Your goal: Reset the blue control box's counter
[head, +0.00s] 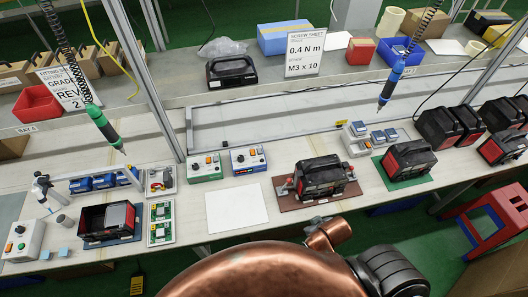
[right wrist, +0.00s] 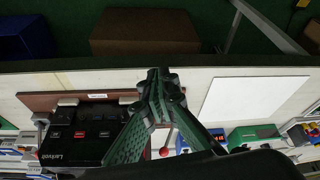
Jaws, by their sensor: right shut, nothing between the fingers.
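The blue control box (head: 248,159) stands on the bench in the head view, just right of a similar green control box (head: 205,167). Its light top panel carries small controls, including a red one; the counter's reading is too small to make out. In the right wrist view, the blue box (right wrist: 217,134) shows only partly behind my fingers, beside the green box (right wrist: 255,136). My right gripper (right wrist: 161,78) is shut and empty, apart from the blue box. Its fingertips cannot be made out in the head view. My left gripper is not in view.
A black case (head: 320,178) with a red-knobbed fixture sits on a brown mat (head: 289,203) right of the blue box. A bare white sheet (head: 237,208) lies in front of the boxes. A metal frame post (head: 152,78) and hanging screwdrivers (head: 104,126) (head: 390,85) rise nearby.

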